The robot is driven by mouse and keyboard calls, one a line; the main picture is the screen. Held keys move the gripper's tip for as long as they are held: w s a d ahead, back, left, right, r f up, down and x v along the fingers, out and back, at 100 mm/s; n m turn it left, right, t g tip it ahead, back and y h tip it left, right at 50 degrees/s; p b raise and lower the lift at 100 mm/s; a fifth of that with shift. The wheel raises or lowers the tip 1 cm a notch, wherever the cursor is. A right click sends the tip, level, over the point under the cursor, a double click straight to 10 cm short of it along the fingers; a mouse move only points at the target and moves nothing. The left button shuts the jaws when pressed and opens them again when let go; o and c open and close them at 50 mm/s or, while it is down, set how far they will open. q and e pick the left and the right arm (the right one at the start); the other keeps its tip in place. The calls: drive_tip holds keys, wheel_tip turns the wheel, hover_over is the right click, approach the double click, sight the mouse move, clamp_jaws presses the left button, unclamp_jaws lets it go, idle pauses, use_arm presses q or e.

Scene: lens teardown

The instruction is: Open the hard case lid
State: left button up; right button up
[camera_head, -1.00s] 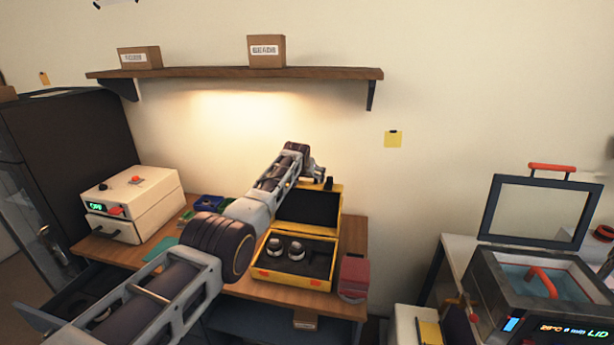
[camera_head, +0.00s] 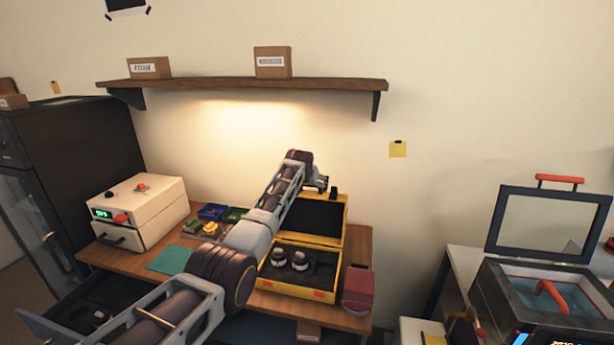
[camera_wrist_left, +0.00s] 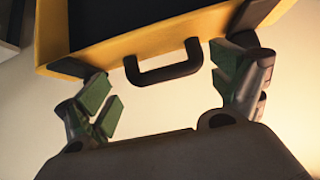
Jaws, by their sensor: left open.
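The yellow hard case (camera_head: 290,292) sits on the wooden desk with its lid (camera_head: 312,214) standing raised at the back. Two lens parts (camera_head: 289,258) rest in its dark foam. My left arm reaches across the case, and my left gripper (camera_head: 326,187) is at the lid's top edge. In the left wrist view the lid (camera_wrist_left: 110,48) and its black handle (camera_wrist_left: 165,66) show between the open fingers of my left gripper (camera_wrist_left: 170,98), with a gap on both sides. My right gripper is not in view.
A cream box device (camera_head: 140,210) and small coloured trays (camera_head: 212,211) are on the desk's left. A red box (camera_head: 357,289) stands right of the case. A shelf (camera_head: 240,84) is above. A bath with its framed lid up (camera_head: 545,290) stands at right.

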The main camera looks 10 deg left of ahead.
use_arm(q)
drive_tip(key=v, duration=1)
drive_tip(key=shift+d, duration=0.2)
idle(0.6)
drive_tip(key=shift+r, duration=0.15)
